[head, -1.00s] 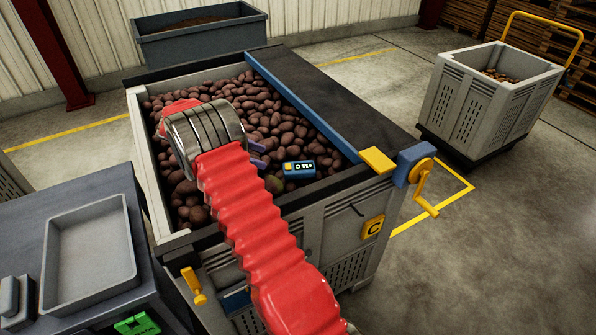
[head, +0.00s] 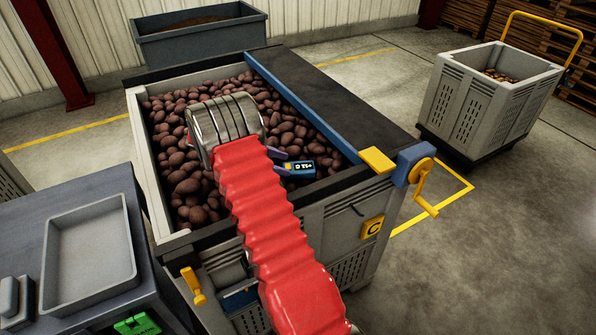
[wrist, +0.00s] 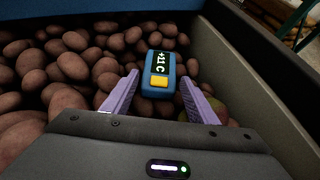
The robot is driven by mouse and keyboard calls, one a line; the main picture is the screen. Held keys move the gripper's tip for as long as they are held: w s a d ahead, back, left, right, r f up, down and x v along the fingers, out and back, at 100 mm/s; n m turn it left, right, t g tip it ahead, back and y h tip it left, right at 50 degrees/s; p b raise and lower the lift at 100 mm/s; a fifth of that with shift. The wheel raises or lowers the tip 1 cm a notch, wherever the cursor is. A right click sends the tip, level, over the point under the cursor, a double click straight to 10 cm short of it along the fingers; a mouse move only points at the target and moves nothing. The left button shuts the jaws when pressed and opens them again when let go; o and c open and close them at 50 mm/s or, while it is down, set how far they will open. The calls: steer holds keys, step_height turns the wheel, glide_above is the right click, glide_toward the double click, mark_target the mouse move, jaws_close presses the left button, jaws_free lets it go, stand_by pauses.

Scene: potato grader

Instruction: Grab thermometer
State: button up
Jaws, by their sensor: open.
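The thermometer (head: 299,168) is a small blue device with a dark display and a yellow button. It lies on the potatoes in the grey crate, near the crate's front wall. In the wrist view the thermometer (wrist: 158,74) sits ahead of and between my fingertips, its display showing digits and a C. My gripper (wrist: 160,97) is open, with purple fingers on either side of its near end and a gap beside each. In the head view my gripper (head: 277,161) is partly hidden by my red arm, its fingers close to the thermometer's left end.
Brown potatoes (head: 187,160) fill the crate (head: 135,130) around the thermometer. The crate wall (wrist: 235,85) rises close on the right in the wrist view. A blue rail (head: 300,105) and dark cover close off one side. A grey tray (head: 90,245) sits on the bench at left.

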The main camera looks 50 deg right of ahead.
mark_target(295, 167)
steer(key=shift+x, duration=2.55)
steer(key=shift+c, duration=0.5)
steer(key=c, duration=0.8)
steer(key=shift+r, duration=0.15)
step_height(295, 167, up, 10)
steer(key=shift+f, duration=0.1)
